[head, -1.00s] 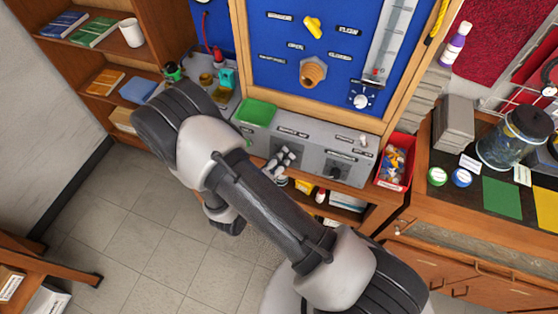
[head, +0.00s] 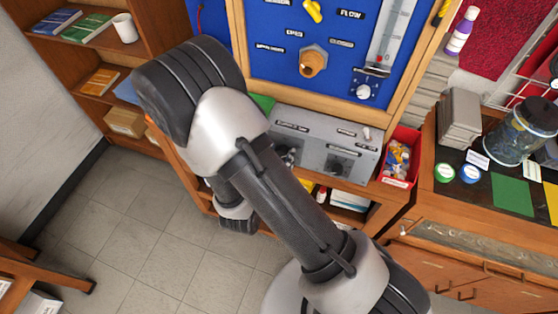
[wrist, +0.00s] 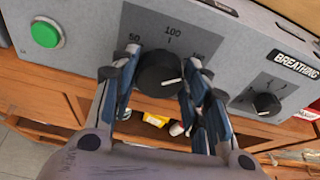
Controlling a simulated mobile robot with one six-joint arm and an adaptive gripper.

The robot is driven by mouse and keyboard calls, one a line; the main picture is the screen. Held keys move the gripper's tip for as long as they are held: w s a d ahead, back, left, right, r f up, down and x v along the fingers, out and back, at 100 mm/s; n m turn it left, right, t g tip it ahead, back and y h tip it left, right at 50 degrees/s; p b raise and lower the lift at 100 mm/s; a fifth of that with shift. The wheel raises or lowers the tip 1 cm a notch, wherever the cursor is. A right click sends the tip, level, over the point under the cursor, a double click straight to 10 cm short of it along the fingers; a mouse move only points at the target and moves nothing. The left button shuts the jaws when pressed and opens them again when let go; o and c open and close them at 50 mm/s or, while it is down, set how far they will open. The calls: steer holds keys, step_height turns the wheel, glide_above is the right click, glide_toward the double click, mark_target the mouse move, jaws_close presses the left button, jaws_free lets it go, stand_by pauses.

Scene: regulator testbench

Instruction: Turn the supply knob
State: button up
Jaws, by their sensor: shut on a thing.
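A black round knob (wrist: 159,74) sits on the grey console, on a dark scale plate marked 50 and 100, with a third number partly hidden. Its white pointer line points to the right. No name for this knob is readable in the wrist view, so I cannot confirm that it is the supply knob. My gripper (wrist: 158,78) is shut on it, one finger on each side. In the head view my gripper (head: 288,157) is mostly hidden behind my arm, at the console front, and this knob is hidden there.
A second black knob (wrist: 267,103) under a "BREATHING" label is to the right on the console. A green button (wrist: 45,34) is to the left. A red bin (head: 401,156) stands right of the console (head: 318,139). Open floor lies at the lower left.

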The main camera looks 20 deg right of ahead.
steer(key=m+b, duration=0.2)
steer(key=m+y+b, duration=0.1)
steer(key=m, duration=0.1)
steer(key=shift+s+d+f+m+t+b, duration=0.1)
steer(key=shift+d+m+t+b, duration=0.05)
steer(key=shift+m+t+b, duration=0.25)
steer(key=m+p, duration=0.1)
steer(key=m, duration=0.2)
steer(key=shift+t, duration=0.4)
steer(key=shift+m+t+y+p, duration=0.4)
steer(key=shift+m+t, duration=0.1)
steer(key=shift+m, duration=1.5)
steer(key=shift+s, duration=0.1)
steer(key=o, duration=1.1)
